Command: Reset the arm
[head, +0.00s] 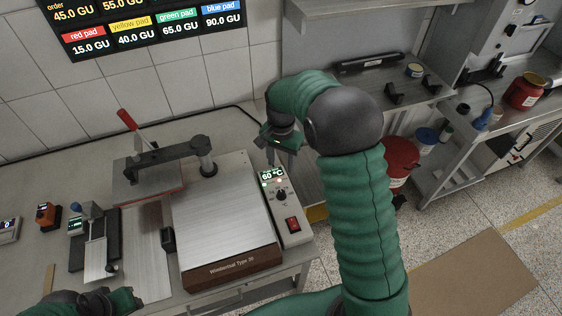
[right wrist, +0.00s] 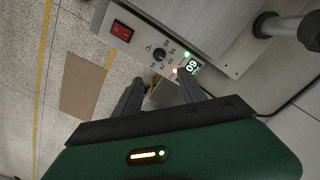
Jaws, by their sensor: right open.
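My right arm is green with a dark grey elbow and rises from the bottom of the head view. Its gripper (head: 272,158) points down above the far end of the hot plate's control panel (head: 282,197). In the right wrist view its two grey fingers (right wrist: 158,88) are apart with nothing between them. The control panel, with a lit display, a knob and a red switch, lies just beyond them (right wrist: 155,45). My left gripper (head: 122,299) is partly in view at the lower left edge of the head view; its jaws are not clear.
The metal hot plate (head: 222,222) stands on the bench beside the panel. A red-handled lever press (head: 160,160) is behind it. Small devices and a grey plate (head: 95,250) lie at left. A red bucket (head: 400,158) and shelving are at right. Floor with a brown mat (head: 470,275) is clear.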

